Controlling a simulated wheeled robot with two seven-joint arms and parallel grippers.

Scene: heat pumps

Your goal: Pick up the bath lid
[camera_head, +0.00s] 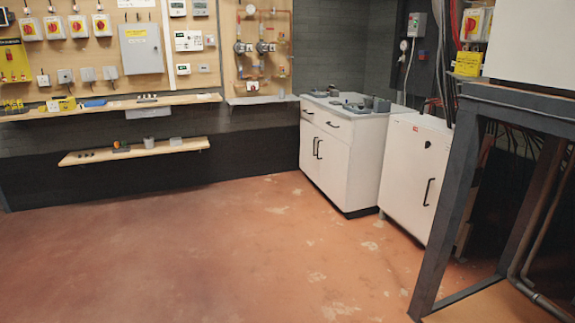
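I cannot make out a bath lid for certain from here. Several small grey and dark objects (362,104) lie on top of the white cabinet (340,160) near the back wall; they are too small to tell apart. Neither of my grippers is in view.
A second white cabinet (414,178) stands to the right, beside a dark metal frame (449,205). Two wooden shelves with small items, an upper one (180,100) and a lower one (180,147), run along the left wall. The reddish floor (200,255) in front is clear.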

